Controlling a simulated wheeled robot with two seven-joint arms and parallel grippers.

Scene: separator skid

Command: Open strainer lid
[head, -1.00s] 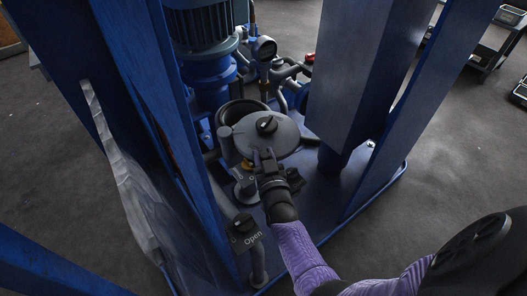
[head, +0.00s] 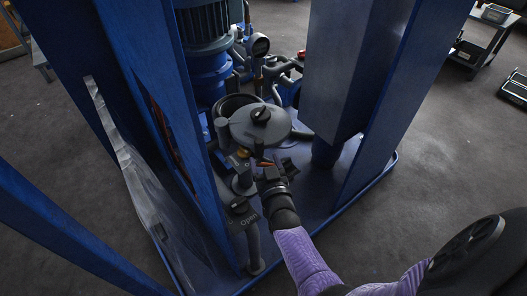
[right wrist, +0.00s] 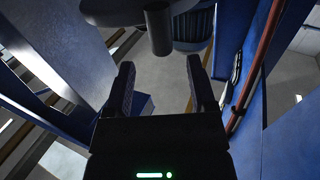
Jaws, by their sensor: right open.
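The strainer lid (head: 255,131) is a round grey disc with a black knob (head: 260,114) on top. It sits offset to the right of a dark round opening (head: 231,103), whose rim shows behind it. My right gripper (head: 266,160) is just in front of the lid's near edge, open; I see nothing held. In the right wrist view the open jaws (right wrist: 160,62) have empty space between them. A dark rounded part with a short cylinder (right wrist: 158,28) shows beyond them; I cannot tell whether it is the lid. My left gripper is not in view.
Blue frame posts (head: 160,90) stand left of the lid, and a broad grey-blue column (head: 338,75) stands right. A blue motor (head: 205,40) and a gauge (head: 259,46) are behind. A handle marked "Open" (head: 243,213) is in front, left of my right arm.

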